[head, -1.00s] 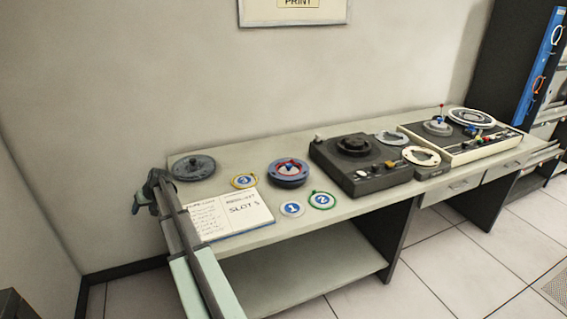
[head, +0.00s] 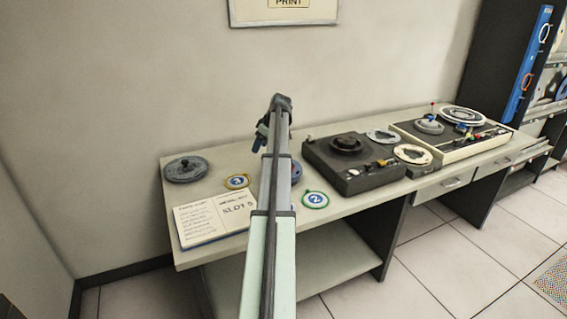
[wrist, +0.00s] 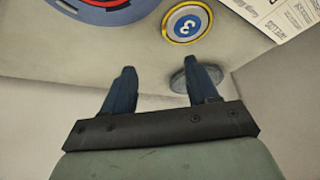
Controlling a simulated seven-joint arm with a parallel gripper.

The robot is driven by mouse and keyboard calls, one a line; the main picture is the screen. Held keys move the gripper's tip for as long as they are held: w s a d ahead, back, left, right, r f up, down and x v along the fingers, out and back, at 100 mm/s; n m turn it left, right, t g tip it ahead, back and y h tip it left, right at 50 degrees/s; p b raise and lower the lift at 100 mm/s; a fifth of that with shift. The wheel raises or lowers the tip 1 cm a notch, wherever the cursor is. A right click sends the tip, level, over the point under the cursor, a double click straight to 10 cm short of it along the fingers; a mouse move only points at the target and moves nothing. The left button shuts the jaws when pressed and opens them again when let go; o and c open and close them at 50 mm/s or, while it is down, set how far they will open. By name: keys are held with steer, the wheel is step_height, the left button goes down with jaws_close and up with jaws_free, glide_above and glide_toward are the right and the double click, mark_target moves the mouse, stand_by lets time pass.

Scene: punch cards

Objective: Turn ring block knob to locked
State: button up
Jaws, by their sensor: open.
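A round grey-blue block with a red ring, which looks like the ring block (head: 296,171), stands on the table. In the head view my arm hides most of it, and its knob cannot be made out. In the wrist view only part of the block (wrist: 112,14) shows, at the top left edge, with its red ring. My gripper (wrist: 161,72) is open and empty, its two blue fingers apart. In the head view my gripper (head: 268,132) is above the back of the table, by the block; I see no contact.
A grey lidded disc (head: 185,169) lies at the table's left end. A yellow-rimmed disc 3 (head: 237,182), a green-rimmed disc 2 (head: 315,200) and an open booklet (head: 212,218) lie near the block. A dark machine (head: 352,165) stands to the right; the wall is behind.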

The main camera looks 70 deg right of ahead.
steer(key=s+d+r+n, duration=0.1)
steer(key=s+d+r, duration=0.1)
steer(key=s, duration=0.5)
steer(key=s+d+r, duration=0.2)
steer(key=s, duration=0.5)
steer(key=shift+g, duration=0.4)
steer(key=x, duration=1.4)
steer(key=shift+w+a+r, duration=0.1)
steer(key=shift+w+a, duration=0.15)
steer(key=shift+c, duration=0.4)
steer(key=c, duration=1)
steer(key=shift+o, duration=0.2)
